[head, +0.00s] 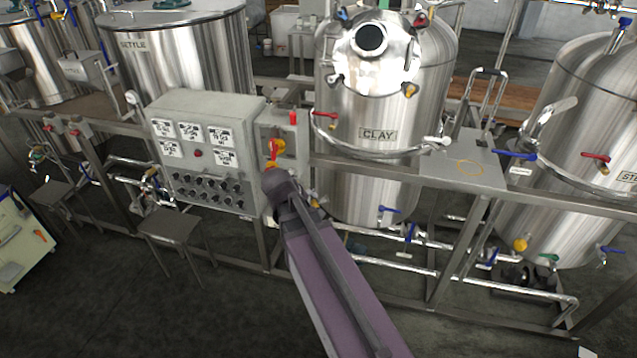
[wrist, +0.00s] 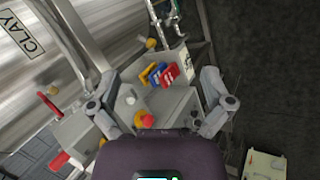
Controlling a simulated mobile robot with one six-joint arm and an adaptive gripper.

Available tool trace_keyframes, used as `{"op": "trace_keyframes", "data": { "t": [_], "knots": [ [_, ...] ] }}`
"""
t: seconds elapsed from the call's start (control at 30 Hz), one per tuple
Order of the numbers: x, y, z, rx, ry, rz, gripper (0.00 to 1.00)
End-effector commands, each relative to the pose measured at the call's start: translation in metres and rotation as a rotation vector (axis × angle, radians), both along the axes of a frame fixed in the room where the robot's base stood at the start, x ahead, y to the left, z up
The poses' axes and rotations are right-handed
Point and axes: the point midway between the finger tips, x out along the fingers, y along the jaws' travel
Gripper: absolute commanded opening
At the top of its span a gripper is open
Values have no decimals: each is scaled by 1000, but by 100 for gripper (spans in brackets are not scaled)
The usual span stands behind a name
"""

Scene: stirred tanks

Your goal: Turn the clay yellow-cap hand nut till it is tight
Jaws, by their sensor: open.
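The clay tank (head: 365,165) stands right of centre in the head view, with a round open-mouthed hatch on its upper front. The yellow-cap hand nut (head: 410,90) is at the lower right of the hatch rim. My gripper (wrist: 160,78) is open in the wrist view, its two fingers apart with nothing held between them. It points at a grey box with coloured handles and a red button, not at the hatch. In the head view my arm end is below and left of the hatch, well apart from the nut. I cannot make out the nut in the wrist view.
A grey control panel (head: 205,150) stands left of my arm. A small shelf (head: 465,165) is right of the tank. The left foreground floor is mostly clear.

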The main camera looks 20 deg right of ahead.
Motion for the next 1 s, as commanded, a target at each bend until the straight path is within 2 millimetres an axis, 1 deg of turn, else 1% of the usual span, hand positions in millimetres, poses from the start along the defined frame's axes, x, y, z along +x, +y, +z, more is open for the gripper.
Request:
{"op": "trace_keyframes", "data": {
  "t": [0.03, 0.2, 0.3, 0.4, 0.5, 0.6, 0.87, 0.97, 1.0],
  "knots": [
    [-12, 10, -18, 65, 2, -45, 100],
    [-45, 49, -52, 293, 28, -221, 100],
    [-62, 70, -66, 403, 56, -310, 100],
    [-74, 86, -74, 482, 83, -377, 100],
    [-82, 97, -77, 532, 104, -421, 100],
    [-85, 101, -78, 555, 115, -441, 100],
    [-85, 102, -77, 558, 117, -445, 100],
    [-85, 102, -77, 559, 117, -444, 73],
    [-85, 102, -77, 559, 117, -444, 61]
  ]
}}
